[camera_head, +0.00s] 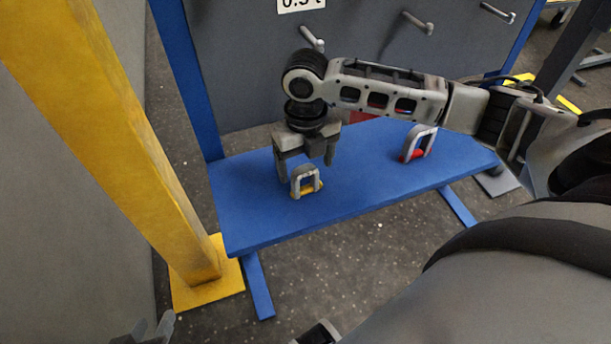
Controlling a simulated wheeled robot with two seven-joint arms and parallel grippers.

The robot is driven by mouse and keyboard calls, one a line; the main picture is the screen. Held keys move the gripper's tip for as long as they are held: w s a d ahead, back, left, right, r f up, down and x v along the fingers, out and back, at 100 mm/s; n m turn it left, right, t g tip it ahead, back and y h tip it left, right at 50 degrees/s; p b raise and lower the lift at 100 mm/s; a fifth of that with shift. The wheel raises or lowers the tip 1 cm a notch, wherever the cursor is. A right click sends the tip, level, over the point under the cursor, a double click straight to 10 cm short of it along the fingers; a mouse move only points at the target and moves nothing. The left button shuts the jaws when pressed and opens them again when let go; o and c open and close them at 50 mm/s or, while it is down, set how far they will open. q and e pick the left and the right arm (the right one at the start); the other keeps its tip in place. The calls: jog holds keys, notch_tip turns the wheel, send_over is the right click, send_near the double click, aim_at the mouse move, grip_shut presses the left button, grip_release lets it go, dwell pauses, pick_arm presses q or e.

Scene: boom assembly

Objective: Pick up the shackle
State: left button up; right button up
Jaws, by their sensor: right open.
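A small grey shackle with a yellow pin (305,181) stands upright on the blue bench (253,217), near its left end. A larger grey shackle with a red pin (418,143) stands further right on the bench. My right gripper (307,168) points down with its fingers apart, right at the yellow-pin shackle. One finger shows left of the shackle and one to its upper right. I cannot tell whether the fingers touch it. My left gripper (150,329) shows only partly at the bottom left edge, away from the bench; its opening is unclear.
A grey panel (250,75) with several metal pegs stands behind the bench. A yellow post (110,130) rises at the left. Something red (362,117) is partly hidden behind my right arm. The bench between the two shackles is clear.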

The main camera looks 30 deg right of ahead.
jog(key=f, duration=0.1)
jog(key=f+b, duration=0.1)
jog(key=f, duration=0.1)
jog(key=f+b, duration=0.1)
jog(key=shift+w+d+f, duration=0.1)
jog(key=shift+w+f, duration=0.15)
jog(key=shift+f, duration=0.3)
jog(key=c, duration=1.3)
pick_arm(q)
jog(key=shift+w+d+f, duration=0.25)
jog(key=shift+d+f, duration=0.1)
jog(key=shift+f, duration=0.3)
pick_arm(e)
jog(key=shift+o, duration=0.2)
pick_arm(q)
jog(key=shift+f, duration=0.1)
pick_arm(e)
jog(key=shift+r, duration=0.1)
jog(key=shift+r, duration=0.1)
